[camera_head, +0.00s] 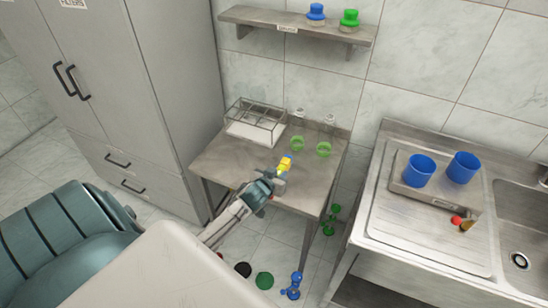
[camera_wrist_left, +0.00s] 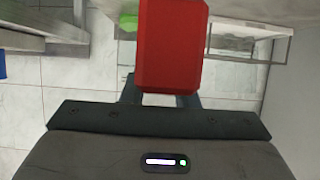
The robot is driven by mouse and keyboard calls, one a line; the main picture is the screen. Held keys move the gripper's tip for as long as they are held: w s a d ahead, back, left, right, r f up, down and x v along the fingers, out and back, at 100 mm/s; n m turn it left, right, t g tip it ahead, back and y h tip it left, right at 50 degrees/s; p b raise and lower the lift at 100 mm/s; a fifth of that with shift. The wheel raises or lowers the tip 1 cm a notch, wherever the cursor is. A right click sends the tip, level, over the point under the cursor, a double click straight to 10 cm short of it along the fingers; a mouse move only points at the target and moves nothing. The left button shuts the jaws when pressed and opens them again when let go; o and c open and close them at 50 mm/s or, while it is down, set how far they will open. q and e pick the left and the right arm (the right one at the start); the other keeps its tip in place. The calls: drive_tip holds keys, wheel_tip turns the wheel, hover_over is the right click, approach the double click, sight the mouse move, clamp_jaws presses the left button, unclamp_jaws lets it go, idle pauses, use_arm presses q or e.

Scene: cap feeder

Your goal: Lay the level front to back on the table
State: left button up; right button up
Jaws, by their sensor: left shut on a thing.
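My left gripper (camera_head: 276,180) reaches over the front part of the grey table (camera_head: 222,166) and is shut on the level. In the left wrist view a red block-like face (camera_wrist_left: 171,46) of the held piece fills the space in front of the fingers (camera_wrist_left: 160,95). Its full length is hidden, and I cannot tell whether it touches the table. My right gripper is not in view.
A wire rack (camera_head: 262,118) stands at the table's back left. A sink counter (camera_head: 400,240) with blue cups (camera_head: 419,170) is to the right. A cabinet (camera_head: 165,90) stands left.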

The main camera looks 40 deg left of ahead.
use_arm(q)
drive_tip(key=b+x, duration=0.2)
drive_tip(key=x, duration=0.1)
drive_tip(key=b+x, duration=0.2)
drive_tip(key=x, duration=0.2)
drive_tip(key=r+b+x, duration=0.1)
drive_tip(key=b+x, duration=0.2)
drive_tip(key=shift+w+a+f, duration=0.1)
drive_tip(key=shift+w, duration=0.3)
wheel_tip(320, 180, down, 4)
drive_tip(key=b, duration=0.3)
drive_tip(key=shift+w+f, duration=0.2)
drive_tip(key=shift+f+b, duration=0.5)
drive_tip(key=shift+f, duration=0.2)
drive_tip(key=shift+f, duration=0.25)
drive_tip(key=shift+f, duration=0.2)
drive_tip(key=o, duration=1.1)
